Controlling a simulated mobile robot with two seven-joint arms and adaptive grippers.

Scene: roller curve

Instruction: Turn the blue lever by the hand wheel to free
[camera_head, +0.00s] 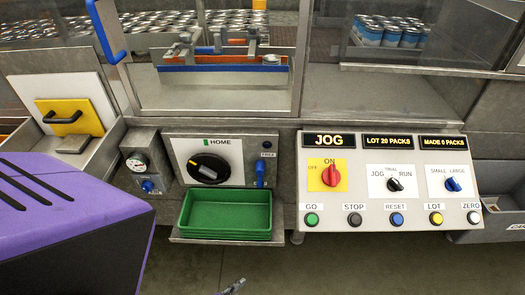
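The blue lever (260,174) is on the right of the white hand wheel panel, upright, under a small label too blurred to read surely. The black hand wheel (208,168) with a yellow handle mark is left of it, under a HOME label with a green mark. A small grey piece shows at the bottom edge of the view, too little to identify.
A green tray (186,213) sits on a shelf below the wheel panel. The control panel (345,222) with knobs and buttons stands to the right. A gauge box (138,160) is left of the wheel. The floor in front is clear.

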